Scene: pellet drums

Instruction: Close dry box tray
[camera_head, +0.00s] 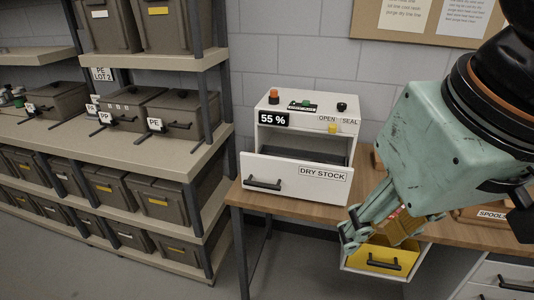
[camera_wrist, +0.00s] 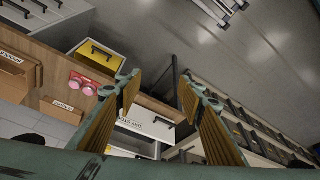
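The dry box (camera_head: 306,115) is a white cabinet on the wooden bench, with a 55 % display and OPEN and SEAL labels. Its tray (camera_head: 290,190), marked DRY STOCK, is pulled out at the front, leaving a gap above the dark interior. A black handle (camera_head: 264,184) is on the left of the tray front. My gripper (camera_head: 388,228) is right of the tray and apart from it, in front of the bench edge. In the wrist view my gripper (camera_wrist: 158,86) has its ochre-padded fingers spread and empty. The white tray front (camera_wrist: 140,136) shows beyond and partly between the fingers.
Shelves with grey drums and bins (camera_head: 150,125) stand at the left. A wooden box marked SPOOLS (camera_head: 487,215) is at the right. Floor left of the bench is clear.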

